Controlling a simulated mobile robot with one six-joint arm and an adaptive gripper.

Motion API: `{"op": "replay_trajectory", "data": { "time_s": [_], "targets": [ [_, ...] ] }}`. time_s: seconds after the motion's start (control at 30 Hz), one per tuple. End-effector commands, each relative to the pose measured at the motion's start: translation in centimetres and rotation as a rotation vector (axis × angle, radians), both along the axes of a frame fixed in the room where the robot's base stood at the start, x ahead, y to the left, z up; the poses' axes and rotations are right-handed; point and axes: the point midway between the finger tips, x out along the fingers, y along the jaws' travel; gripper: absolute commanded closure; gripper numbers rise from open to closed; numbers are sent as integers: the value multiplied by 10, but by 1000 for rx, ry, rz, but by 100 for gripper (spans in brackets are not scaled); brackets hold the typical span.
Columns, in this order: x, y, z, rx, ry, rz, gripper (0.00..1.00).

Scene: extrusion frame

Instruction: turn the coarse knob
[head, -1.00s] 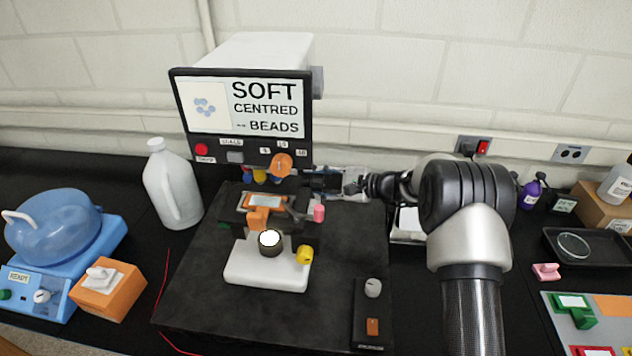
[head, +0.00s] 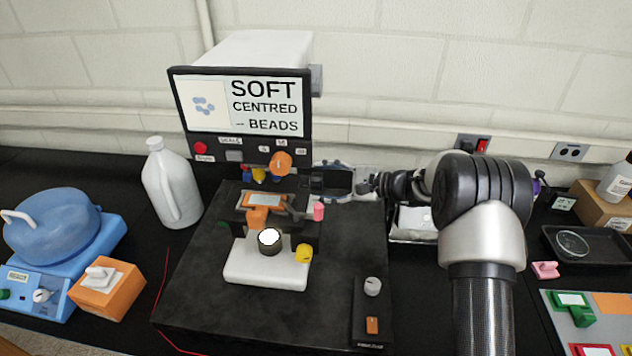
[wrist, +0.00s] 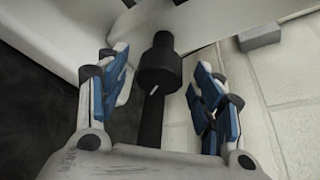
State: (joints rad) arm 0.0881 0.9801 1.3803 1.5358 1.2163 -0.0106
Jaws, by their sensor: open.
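A black cylindrical knob (wrist: 158,65) with a short white mark on its end stands on a pale housing in the wrist view; I take it to be the coarse knob. In the head view it sits on the right side of the microscope, largely lost against dark parts. My gripper (head: 335,181) reaches in from the right at that side. In the wrist view my gripper (wrist: 160,92) is open, with one blue-padded finger on each side of the knob. Gaps show between the pads and the knob, and nothing is held.
The microscope's screen (head: 240,105) rises behind, against the wall. Its stage (head: 262,200) and a pink-tipped lever (head: 318,211) are close to my gripper's left. A white jug (head: 172,185) stands at left. A control box (head: 371,310) lies in front; dark base around it is clear.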

Motion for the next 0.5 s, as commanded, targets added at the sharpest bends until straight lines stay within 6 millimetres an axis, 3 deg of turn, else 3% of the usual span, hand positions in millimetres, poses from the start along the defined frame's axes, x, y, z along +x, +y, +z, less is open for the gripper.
{"op": "replay_trajectory", "data": {
  "time_s": [0.2, 0.5],
  "targets": [
    [-14, -46, 14, 1, 0, -5, 39],
    [-26, -80, 23, 0, 1, -2, 39]
  ]
}}
